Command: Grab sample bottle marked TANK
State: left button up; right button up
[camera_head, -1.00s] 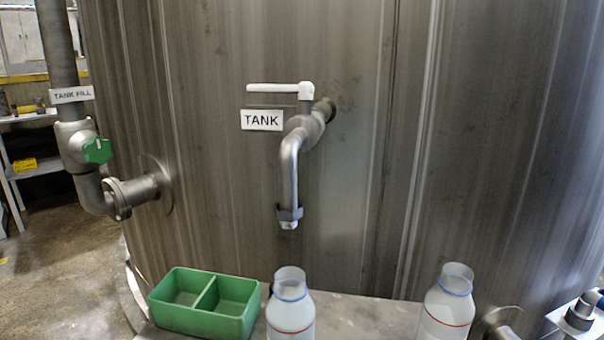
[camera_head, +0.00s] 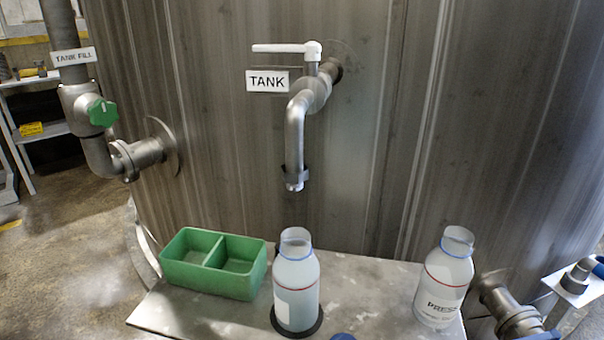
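Two open-topped white translucent bottles stand upright on a metal shelf (camera_head: 365,290) in front of the tank. The middle bottle (camera_head: 296,285) stands on a dark round base below the tap; its label faces left and I cannot read it. The right bottle (camera_head: 443,280) has a red line and lettering that begins "PRES". The bent tap (camera_head: 295,140) has a white lever handle and a "TANK" sign (camera_head: 267,81) beside it. No gripper shows clearly; only small blue parts show at the bottom edge.
A green two-compartment box (camera_head: 212,262), empty, stands on the shelf left of the middle bottle. A pipe with a green valve knob (camera_head: 102,113) and a "TANK FILL" sign rises at the left. Another pipe fitting (camera_head: 508,308) is at the lower right. The shelf between the bottles is clear.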

aim_at(296, 271)
jog(key=k+l+u, duration=0.1)
jog(key=l, duration=0.3)
jog(key=k+l+u, duration=0.1)
jog(key=k+l, duration=0.15)
jog(key=k+l+u, duration=0.1)
jog(key=l, duration=0.35)
jog(key=k, duration=0.1)
